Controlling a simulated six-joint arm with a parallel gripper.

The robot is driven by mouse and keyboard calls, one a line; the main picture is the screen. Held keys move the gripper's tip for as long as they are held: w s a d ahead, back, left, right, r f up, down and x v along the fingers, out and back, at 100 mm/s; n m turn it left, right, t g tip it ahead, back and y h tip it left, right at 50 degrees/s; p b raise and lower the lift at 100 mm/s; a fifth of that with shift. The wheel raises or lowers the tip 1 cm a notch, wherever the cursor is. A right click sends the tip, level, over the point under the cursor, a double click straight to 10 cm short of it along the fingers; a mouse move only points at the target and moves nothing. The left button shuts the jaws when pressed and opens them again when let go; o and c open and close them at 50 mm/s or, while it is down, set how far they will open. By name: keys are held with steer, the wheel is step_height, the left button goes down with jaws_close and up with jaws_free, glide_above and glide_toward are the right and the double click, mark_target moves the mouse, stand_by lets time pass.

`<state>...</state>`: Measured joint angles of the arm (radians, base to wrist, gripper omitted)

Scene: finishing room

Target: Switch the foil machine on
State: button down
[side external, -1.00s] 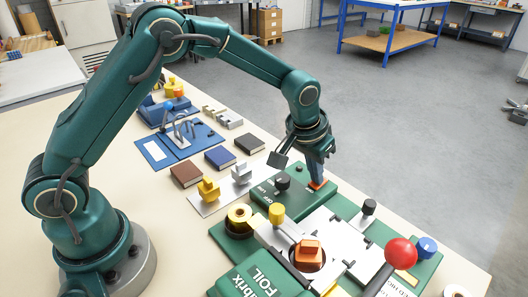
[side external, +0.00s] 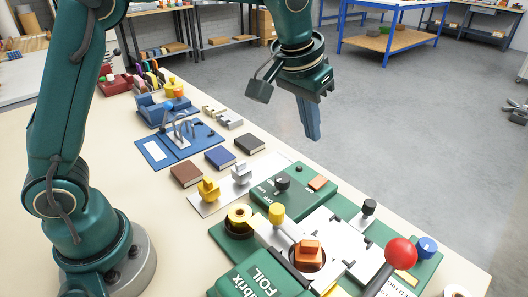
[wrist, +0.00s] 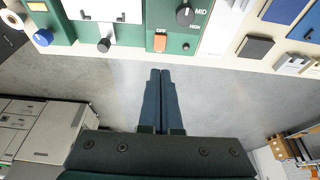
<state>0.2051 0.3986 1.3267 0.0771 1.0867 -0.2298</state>
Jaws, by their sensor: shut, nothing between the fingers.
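The foil machine (side external: 262,284) is green, with "FOIL" lettering, and stands at the table's front right. Its green control box (side external: 268,200) carries a black dial (side external: 283,183) and an orange rocker switch (side external: 318,182). The switch also shows in the wrist view (wrist: 160,42) with the word "OFF" beside it; I cannot tell which way it is tipped or whether it is lit. The dial (wrist: 185,16) has "MID" and "HIGH" marks near it. My gripper (side external: 313,138) is shut and empty, raised in the air above and behind the switch, apart from it. Its blue fingers (wrist: 160,75) are together.
The machine has a red ball-topped lever (side external: 401,252), a blue knob (side external: 427,246) and a yellow knob (side external: 277,212). Brown, blue and black books (side external: 249,143) and a blue fixture (side external: 178,145) lie further back. The floor beyond the table edge is open.

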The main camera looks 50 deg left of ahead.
mark_target(322, 177)
steer(key=shift+s+r, duration=0.15)
steer(key=shift+r, duration=0.3)
steer(key=shift+w+r, duration=0.15)
steer(key=shift+w, duration=0.6)
steer(key=x, duration=1.4)
steer(key=shift+s, duration=0.4)
